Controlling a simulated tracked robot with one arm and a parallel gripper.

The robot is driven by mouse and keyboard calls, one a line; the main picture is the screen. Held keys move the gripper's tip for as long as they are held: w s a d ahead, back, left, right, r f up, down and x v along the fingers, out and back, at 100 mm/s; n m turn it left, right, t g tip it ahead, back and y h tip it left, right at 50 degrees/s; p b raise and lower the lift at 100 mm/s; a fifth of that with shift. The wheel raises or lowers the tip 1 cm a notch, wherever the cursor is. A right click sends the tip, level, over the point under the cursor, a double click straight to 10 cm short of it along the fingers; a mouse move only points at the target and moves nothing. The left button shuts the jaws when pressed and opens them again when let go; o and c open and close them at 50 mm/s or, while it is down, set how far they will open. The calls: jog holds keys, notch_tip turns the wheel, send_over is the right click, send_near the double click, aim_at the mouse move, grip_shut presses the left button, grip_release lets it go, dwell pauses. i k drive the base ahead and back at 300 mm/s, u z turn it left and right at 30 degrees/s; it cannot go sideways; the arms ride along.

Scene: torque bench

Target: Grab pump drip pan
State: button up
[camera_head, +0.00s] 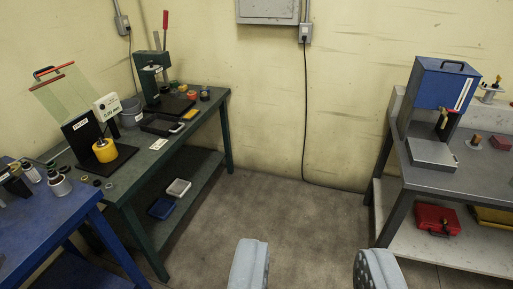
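A blue box-shaped unit (443,84) with a black top handle stands on the right bench. A flat, square grey metal pan (431,153) sits at its front foot, close to the bench's front edge. It looks like the pump drip pan, though no label can be read. A dark valve or spout with a brass-coloured part (443,118) is on the unit's front above the pan. My gripper (311,256) is open at the bottom of the view, its two grey fingers wide apart with only floor between them. It is well left of the pan and apart from it.
A dark green bench (222,118) with presses and small parts stands at the left, a blue bench (60,232) before it. The right bench's lower shelf holds a red case (437,219). The floor (295,215) between the benches is clear. A black cable hangs on the wall.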

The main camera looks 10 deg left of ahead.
aim_at(162, 125)
jog(key=u, duration=0.15)
jog(key=i, duration=1.35)
jog(key=u, duration=0.45)
jog(key=i, duration=2.3)
jog(key=u, duration=0.3)
